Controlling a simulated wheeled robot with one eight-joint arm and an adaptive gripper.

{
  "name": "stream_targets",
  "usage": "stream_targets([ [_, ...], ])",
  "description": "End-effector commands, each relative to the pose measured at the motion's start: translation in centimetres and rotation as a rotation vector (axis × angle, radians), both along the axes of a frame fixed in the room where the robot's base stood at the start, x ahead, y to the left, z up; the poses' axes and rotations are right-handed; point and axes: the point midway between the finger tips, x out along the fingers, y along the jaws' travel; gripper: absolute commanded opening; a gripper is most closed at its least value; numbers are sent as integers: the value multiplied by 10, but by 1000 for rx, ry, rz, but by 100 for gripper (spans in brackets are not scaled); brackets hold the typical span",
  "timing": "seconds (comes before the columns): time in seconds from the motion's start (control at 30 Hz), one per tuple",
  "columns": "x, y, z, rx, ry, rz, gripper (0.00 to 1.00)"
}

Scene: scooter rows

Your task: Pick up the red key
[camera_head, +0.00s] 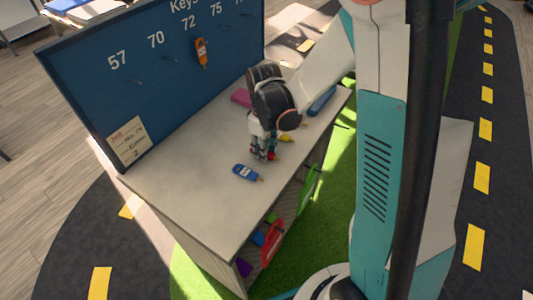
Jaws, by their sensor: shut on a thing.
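A small part of the red key (272,156) shows at the tips of my gripper (264,154). My gripper points down at the white counter top (190,190) and is shut on the red key. The fingers hide most of the key. I cannot tell whether the key still touches the counter.
A blue key (246,173) lies just left of my gripper, and a yellow key (287,138) lies behind it. An orange key (202,53) hangs on the blue key board (90,85). A pink item (241,97) and a blue item (322,101) lie farther back. The counter's front left is clear.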

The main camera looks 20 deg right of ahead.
Motion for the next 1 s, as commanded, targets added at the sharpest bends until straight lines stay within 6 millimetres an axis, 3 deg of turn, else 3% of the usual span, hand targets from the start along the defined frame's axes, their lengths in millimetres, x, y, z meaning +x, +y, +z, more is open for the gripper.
stream_targets([
  [0.27,0,0,5,0,0,0,16],
  [0.47,0,0,30,0,0,0,16],
  [1.0,0,0,165,0,0,0,16],
])
